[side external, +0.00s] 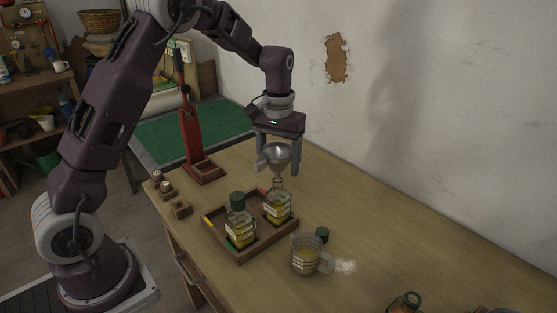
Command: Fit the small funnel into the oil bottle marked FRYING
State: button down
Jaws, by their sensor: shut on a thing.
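My gripper (278,164) points down over the wooden tray and is shut on a small grey metal funnel (277,153). The funnel is upright, its wide mouth up, between the two fingers. Its spout is right above or at the neck of an open bottle (278,209) of yellow oil in the tray's right part. I cannot tell whether the spout tip is inside the neck. A second oil bottle (240,229) with a dark green cap stands in the tray's left part. Both bottles have pale labels, too small to read, so I cannot tell which says FRYING.
The tray (241,259) sits on the wooden table. A red press (193,140) stands behind left. The table's right is clear.

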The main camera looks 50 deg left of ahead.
aim_at(279, 177)
jog(key=shift+f, duration=1.85)
dwell(0.7)
dwell(0.7)
jog(key=shift+c, duration=0.6)
grip_release()
jog(key=shift+r, duration=3.05)
